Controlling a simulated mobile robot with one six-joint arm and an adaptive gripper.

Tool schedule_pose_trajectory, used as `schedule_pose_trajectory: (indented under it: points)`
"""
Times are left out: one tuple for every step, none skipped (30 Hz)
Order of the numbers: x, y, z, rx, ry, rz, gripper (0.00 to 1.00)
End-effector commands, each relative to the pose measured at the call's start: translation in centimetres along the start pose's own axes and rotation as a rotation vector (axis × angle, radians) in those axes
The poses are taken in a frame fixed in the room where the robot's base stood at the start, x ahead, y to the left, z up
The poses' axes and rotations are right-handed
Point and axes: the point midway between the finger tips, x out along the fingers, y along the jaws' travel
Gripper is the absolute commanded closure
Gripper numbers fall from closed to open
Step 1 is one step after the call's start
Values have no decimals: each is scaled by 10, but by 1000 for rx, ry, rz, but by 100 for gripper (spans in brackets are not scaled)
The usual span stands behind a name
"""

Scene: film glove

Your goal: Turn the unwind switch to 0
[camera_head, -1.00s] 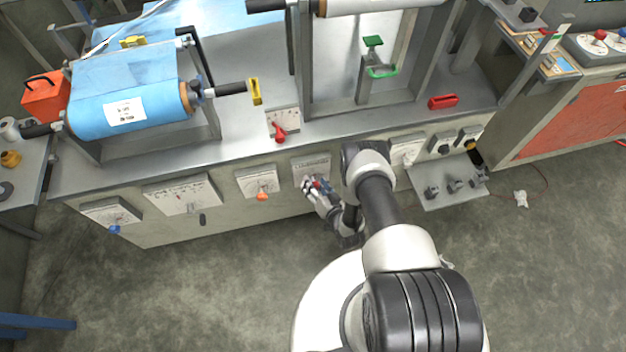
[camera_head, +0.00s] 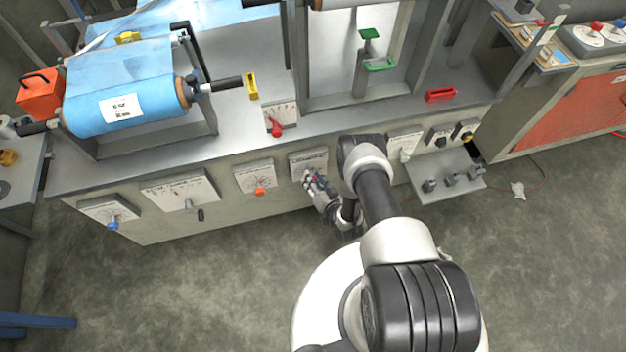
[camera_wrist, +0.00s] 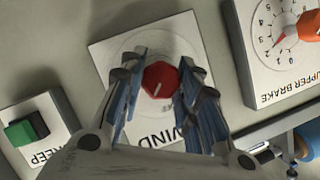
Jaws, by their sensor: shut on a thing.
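The unwind switch is a red knob (camera_wrist: 160,80) with a pale pointer line, on a white plate (camera_wrist: 110,57). The letters "WIND" show on the plate, upside down, and the rest of the word is hidden. My gripper (camera_wrist: 163,75) has its blue-padded fingers on both sides of the knob and is shut on it. The fingers cover parts of the plate, and I cannot read its scale marks. In the head view, my gripper (camera_head: 313,180) is at the plate (camera_head: 308,162) on the front panel, and the knob is mostly hidden.
The upper brake dial (camera_wrist: 285,45) with an orange pointer is close on the right in the wrist view. A green and black switch (camera_wrist: 27,128) is on the left. An open shelf (camera_head: 448,188) with small grey parts juts out right of my arm.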

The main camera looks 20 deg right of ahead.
Motion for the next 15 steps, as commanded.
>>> schedule_pose_trajectory:
  points:
    - [0, 0, 0, -5, 1, 1, 94]
    - [0, 0, -1, -9, 1, 3, 94]
    - [0, -1, -1, -17, 0, 5, 94]
    - [0, -1, -1, -23, 0, 8, 94]
    - [0, -1, -1, -31, 0, 11, 94]
    - [0, -1, -1, -45, 0, 17, 94]
    - [0, -2, -1, -58, 0, 21, 94]
    - [0, -2, -1, -71, 0, 27, 94]
    - [0, -2, -1, -92, 0, 36, 94]
    - [0, -2, -1, -109, 0, 42, 94]
    - [0, -2, -1, -128, 0, 50, 94]
    - [0, -3, -1, -156, 0, 60, 94]
    - [0, -3, -1, -176, 0, 70, 94]
    - [0, -3, -1, -200, 0, 79, 94]
    - [0, -4, -1, -231, 0, 92, 94]
